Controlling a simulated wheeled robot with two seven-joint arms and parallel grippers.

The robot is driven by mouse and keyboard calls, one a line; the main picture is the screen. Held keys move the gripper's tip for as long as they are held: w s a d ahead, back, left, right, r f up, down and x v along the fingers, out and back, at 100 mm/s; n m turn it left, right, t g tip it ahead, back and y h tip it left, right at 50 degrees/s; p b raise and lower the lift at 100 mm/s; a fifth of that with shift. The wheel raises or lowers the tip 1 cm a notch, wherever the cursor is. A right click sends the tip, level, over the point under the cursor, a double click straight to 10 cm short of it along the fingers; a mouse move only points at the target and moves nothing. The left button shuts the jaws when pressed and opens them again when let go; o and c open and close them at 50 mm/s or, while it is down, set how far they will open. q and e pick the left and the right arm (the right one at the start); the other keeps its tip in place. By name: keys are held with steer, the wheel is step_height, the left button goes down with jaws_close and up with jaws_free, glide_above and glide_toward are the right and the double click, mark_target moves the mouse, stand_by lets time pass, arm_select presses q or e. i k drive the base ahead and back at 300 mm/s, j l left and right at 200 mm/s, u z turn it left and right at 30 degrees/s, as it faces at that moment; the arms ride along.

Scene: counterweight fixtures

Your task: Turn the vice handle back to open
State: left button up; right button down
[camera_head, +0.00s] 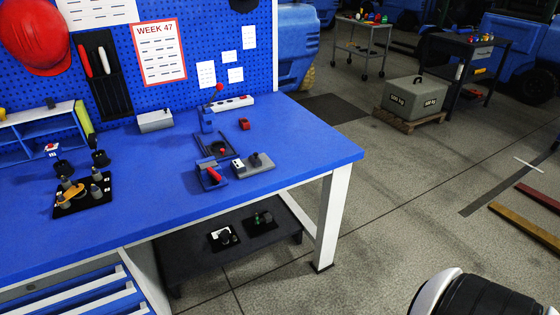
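A small blue fixture with a red handle (214,174), which looks like the vice, sits on the blue workbench (300,146) near its front edge. The red handle lies slanted across the blue body; at this size I cannot tell how far its jaws are apart. Behind it stands a taller blue device (207,122) with a red ball on its lever, on a dark base plate. A grey block fixture with a black knob (256,164) is just right of the vice.
A black board with several small parts (82,194) lies at the left of the bench. A grey box (155,121), a red part (244,124) and a white power strip (232,103) stand toward the back. The bench's right end is clear.

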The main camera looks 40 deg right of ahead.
mark_target(215, 177)
steer(key=z, duration=0.8)
